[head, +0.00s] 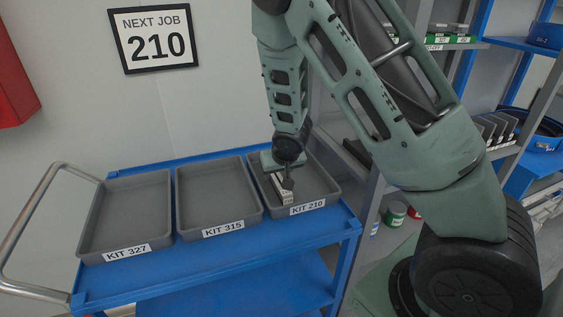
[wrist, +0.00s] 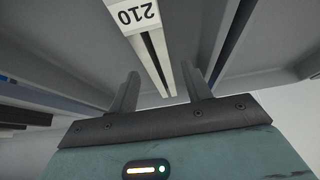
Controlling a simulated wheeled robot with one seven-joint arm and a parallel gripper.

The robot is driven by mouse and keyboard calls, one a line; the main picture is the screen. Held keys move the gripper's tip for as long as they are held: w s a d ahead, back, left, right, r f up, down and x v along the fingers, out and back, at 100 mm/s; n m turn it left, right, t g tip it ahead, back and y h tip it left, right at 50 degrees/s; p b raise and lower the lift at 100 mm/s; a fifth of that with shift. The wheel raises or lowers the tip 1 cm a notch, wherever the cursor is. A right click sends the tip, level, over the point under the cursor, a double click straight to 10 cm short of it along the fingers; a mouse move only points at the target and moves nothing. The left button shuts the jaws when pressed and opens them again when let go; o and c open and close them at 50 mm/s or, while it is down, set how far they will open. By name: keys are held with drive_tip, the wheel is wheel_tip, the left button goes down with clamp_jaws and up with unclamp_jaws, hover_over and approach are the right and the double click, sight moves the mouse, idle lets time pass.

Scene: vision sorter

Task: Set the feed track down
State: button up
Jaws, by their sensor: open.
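The feed track (head: 281,187) is a light, narrow bar with a dark groove. It lies in the grey KIT 210 tray (head: 322,187), the right one of three on the blue cart. My gripper (head: 288,180) is over this tray, pointing down at the track and hiding part of it. In the wrist view, the track (wrist: 146,42) has a white label reading 210 and runs between the two fingers of my gripper (wrist: 161,84). The fingers are open, with a gap on each side of the track.
The KIT 315 tray (head: 209,234) and KIT 327 tray (head: 92,247) look empty to the left. A sign (head: 156,39) on the wall reads NEXT JOB 210. A grey shelf rack (head: 377,200) stands close on the cart's right.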

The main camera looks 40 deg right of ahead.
drive_tip(key=v, duration=1.1)
drive_tip(key=s+a+r+n+g+y, duration=0.1)
drive_tip(key=s+a+n+g, duration=0.15)
drive_tip(key=s+a, duration=0.45)
drive_tip(key=s+a+r+n+g+y, duration=0.1)
drive_tip(key=s+a+r+n, duration=0.2)
drive_tip(key=a, duration=0.7)
drive_tip(key=s+a+n+g, duration=0.1)
drive_tip(key=s+a+n, duration=0.1)
drive_tip(key=s, duration=0.5)
drive_tip(key=s+a+n+g, duration=0.1)
drive_tip(key=s+a+n, duration=0.2)
drive_tip(key=s, duration=0.5)
drive_tip(key=shift+s+a+r, duration=0.2)
drive_tip(key=shift+a+r, duration=0.15)
drive_tip(key=shift+a, duration=0.3)
